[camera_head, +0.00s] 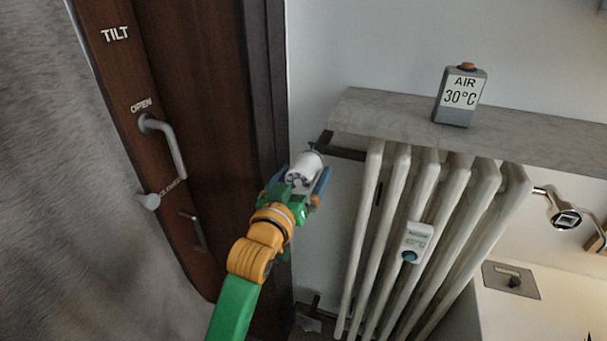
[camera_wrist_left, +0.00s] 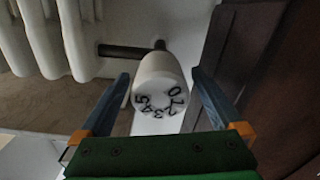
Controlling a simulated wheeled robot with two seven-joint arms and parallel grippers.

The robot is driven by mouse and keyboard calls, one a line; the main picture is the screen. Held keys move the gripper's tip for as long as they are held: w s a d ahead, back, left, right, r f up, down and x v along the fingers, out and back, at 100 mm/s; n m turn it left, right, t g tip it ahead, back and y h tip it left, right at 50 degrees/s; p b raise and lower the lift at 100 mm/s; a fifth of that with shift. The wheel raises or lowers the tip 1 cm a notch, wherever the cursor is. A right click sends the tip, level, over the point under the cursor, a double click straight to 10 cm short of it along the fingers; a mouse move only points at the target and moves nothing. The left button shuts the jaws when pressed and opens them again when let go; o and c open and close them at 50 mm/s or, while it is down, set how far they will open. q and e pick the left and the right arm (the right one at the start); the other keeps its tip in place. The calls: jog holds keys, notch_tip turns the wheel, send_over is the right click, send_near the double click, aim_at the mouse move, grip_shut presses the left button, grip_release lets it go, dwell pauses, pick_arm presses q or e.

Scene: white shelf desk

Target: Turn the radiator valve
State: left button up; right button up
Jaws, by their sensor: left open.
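The radiator valve is a white round knob (camera_head: 304,167) at the upper left corner of the radiator (camera_head: 400,240), on a dark pipe. In the left wrist view the knob (camera_wrist_left: 158,84) shows black numbers around its end face. My left gripper (camera_head: 308,178) is open, with one blue finger on each side of the knob. In the left wrist view its fingers (camera_wrist_left: 160,100) stand apart from the knob, with a gap on both sides. The fingers' exact depth along the knob is hard to tell. My right gripper is not in view.
A dark wooden frame with a handle (camera_head: 168,145) stands close left of my arm. A stone shelf (camera_head: 390,118) above the radiator holds an air thermometer (camera_head: 461,95) reading 30°C. A small white meter (camera_head: 416,242) hangs on the radiator's ribs.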

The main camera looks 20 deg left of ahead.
pick_arm(q)
jog(key=c, duration=1.4)
jog(key=shift+o, duration=0.2)
jog(key=shift+r+m+p, duration=0.15)
jog(key=shift+m+p, duration=1.35)
jog(key=shift+m, duration=0.1)
jog(key=m+p, duration=0.3)
jog(key=m, duration=0.1)
jog(key=shift+m, duration=0.3)
jog(key=m+p, duration=0.2)
jog(key=m, duration=0.2)
jog(key=m+p, duration=0.1)
jog(key=m, duration=0.4)
jog(key=shift+a+m+p, duration=0.1)
jog(key=shift+m+p, duration=0.2)
jog(key=shift+m, duration=0.1)
